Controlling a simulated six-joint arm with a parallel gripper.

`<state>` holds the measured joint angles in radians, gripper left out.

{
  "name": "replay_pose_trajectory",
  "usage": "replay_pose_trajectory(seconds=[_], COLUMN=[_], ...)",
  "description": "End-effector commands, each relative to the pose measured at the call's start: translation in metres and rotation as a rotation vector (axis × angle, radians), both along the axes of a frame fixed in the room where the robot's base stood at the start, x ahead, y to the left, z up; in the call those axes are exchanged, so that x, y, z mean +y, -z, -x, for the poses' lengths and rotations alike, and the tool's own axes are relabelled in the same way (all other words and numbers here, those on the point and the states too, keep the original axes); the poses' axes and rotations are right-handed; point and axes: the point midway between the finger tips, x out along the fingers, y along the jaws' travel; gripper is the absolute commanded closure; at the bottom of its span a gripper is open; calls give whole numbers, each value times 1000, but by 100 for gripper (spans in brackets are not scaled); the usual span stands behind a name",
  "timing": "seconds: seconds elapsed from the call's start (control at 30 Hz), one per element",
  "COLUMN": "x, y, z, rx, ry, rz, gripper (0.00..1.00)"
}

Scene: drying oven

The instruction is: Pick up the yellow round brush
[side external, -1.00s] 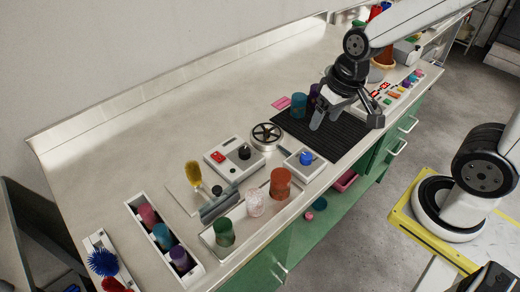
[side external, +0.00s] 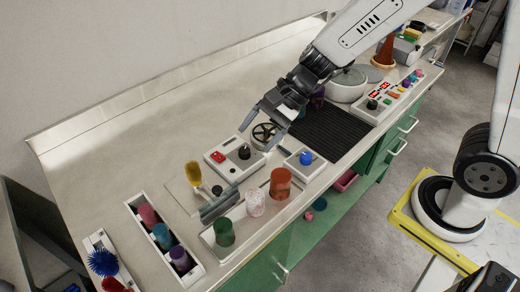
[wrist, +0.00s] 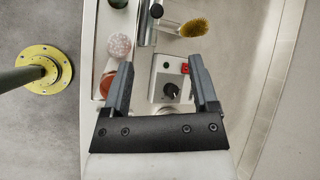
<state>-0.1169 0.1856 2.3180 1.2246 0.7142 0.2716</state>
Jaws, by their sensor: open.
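The yellow round brush (side external: 194,174) stands tilted on a pale plate at the middle left of the bench in the side view. Its yellow bristle head also shows at the top of the wrist view (wrist: 194,28), beyond the fingertips and a little to the right. My gripper (side external: 258,135) is open and empty. It hangs over the bench near the black handwheel (side external: 268,133), to the right of the brush and apart from it. In the wrist view my gripper (wrist: 176,68) has its two fingers spread wide above the control box.
A control box (side external: 233,158) with a red switch and black knob lies between my gripper and the brush. A grey metal cylinder (side external: 219,204) lies beside the brush. The bench behind the brush is clear.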

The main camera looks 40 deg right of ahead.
Motion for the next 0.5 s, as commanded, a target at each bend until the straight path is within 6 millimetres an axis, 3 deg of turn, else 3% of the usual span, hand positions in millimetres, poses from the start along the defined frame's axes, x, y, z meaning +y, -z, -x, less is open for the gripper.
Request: replay_pose_trajectory(seconds=[0.5], x=[48], y=[-6], z=[-67], rx=[247], ry=[505], rz=[-450], gripper=[24])
